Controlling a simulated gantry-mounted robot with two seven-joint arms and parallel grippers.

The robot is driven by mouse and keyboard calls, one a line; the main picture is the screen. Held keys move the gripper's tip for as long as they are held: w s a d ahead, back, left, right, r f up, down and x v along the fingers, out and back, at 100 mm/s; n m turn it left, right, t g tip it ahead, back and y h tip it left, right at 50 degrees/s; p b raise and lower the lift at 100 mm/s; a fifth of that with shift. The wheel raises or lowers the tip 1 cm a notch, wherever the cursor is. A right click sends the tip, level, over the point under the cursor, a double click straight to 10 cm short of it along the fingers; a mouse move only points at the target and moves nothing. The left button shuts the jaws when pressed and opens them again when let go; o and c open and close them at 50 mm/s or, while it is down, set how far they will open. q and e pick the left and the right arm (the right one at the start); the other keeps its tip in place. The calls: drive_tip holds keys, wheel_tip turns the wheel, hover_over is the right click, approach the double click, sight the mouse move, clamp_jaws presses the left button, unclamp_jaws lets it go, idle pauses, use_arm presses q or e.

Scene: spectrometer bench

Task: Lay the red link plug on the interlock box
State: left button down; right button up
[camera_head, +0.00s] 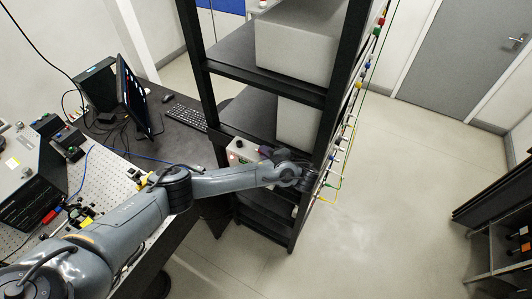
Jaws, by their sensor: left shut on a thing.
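My left gripper (313,183) is at the end of the arm, which crosses the view from the lower left to the rack's right side post. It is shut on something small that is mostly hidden. By its place among the plugs on the post, this looks to be the red link plug, but I cannot make out its shape. A small light grey box with coloured buttons, likely the interlock box (240,151), stands on a rack shelf, left of my gripper and partly behind my arm. My right gripper is not in view.
The black rack (232,48) carries large grey boxes (300,40). Coloured plugs and thin cables (352,100) run along its right post, close to my gripper. A desk with a keyboard (186,117) and monitor (138,97) stands left.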

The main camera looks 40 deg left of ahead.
use_arm(q)
drive_tip(key=shift+f, duration=0.15)
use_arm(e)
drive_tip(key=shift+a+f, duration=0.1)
use_arm(q)
drive_tip(key=c, duration=1.1)
unclamp_jaws()
drive_tip(key=shift+o, duration=0.4)
drive_tip(key=shift+f, duration=0.15)
drive_tip(key=shift+f, duration=0.1)
